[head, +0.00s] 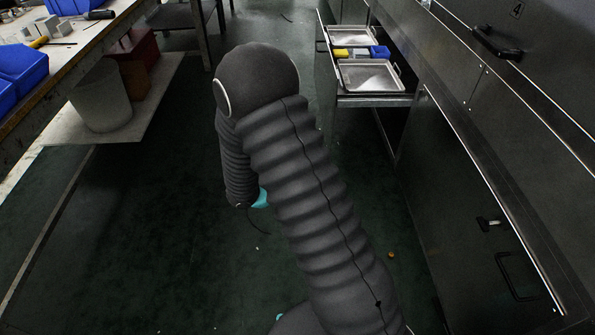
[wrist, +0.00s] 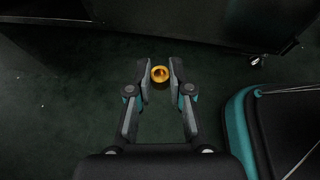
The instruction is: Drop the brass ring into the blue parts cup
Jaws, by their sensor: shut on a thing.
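The brass ring (wrist: 160,75) is between the two fingertips of my gripper (wrist: 160,76) in the wrist view. My gripper is shut on it, with dark floor below. A small blue container (head: 380,52), which looks like the blue parts cup, stands in the open drawer at the upper right of the head view, beside a yellow one (head: 341,53). The inside of the blue container is too small to make out.
The open drawer holds metal trays (head: 370,75) and juts from a dark cabinet (head: 470,170) on the right. A bench with blue bins (head: 22,68) is at the left, above a white bucket (head: 101,97).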

